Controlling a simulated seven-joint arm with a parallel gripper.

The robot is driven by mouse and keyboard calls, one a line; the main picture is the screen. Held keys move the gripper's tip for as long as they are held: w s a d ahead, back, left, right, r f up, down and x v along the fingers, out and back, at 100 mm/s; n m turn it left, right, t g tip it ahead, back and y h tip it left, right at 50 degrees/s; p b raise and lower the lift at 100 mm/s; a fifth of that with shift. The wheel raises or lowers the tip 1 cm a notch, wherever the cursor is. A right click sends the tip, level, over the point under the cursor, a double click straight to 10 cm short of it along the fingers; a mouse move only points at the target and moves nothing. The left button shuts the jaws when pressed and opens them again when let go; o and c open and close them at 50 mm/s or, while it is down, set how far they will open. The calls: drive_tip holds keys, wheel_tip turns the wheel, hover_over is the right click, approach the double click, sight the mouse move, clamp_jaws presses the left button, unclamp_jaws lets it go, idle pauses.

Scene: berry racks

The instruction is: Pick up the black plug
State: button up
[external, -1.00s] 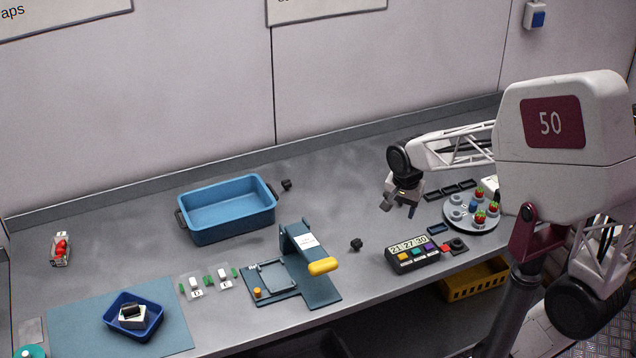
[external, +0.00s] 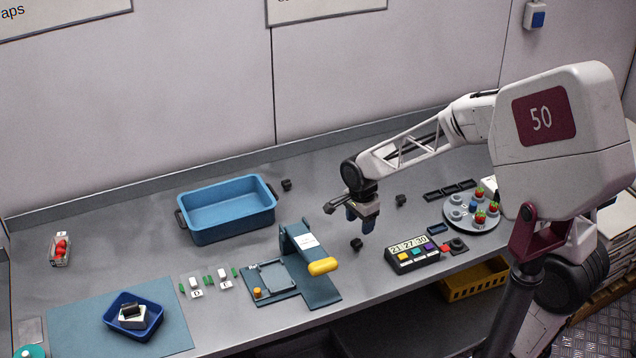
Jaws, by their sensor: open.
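Several small black plug-like pieces lie loose on the grey bench, and I cannot tell which one is the task's black plug. One black piece (external: 356,244) lies just right of the blue press stand, another black piece (external: 401,200) lies farther right, and a third black piece (external: 286,184) lies beside the blue bin. My gripper (external: 350,216) is open and empty, pointing down above the bench. In the picture it is just above the black piece near the press stand, apart from it.
A blue bin (external: 226,223) stands at the back. The press stand (external: 318,284) has a yellow handle. A button box with a display (external: 412,253) and a round grey berry rack (external: 471,225) are at right. A small dark blue tray (external: 151,330) is at front left.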

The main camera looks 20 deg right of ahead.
sight(360, 240)
drive_tip(key=shift+f, duration=0.1)
drive_tip(key=shift+f, duration=1.2)
drive_tip(key=shift+f, duration=0.15)
drive_tip(key=shift+s+f, duration=0.2)
drive_tip(key=shift+f, duration=2.25)
drive_tip(key=c, duration=1)
drive_tip(key=shift+r, duration=0.1)
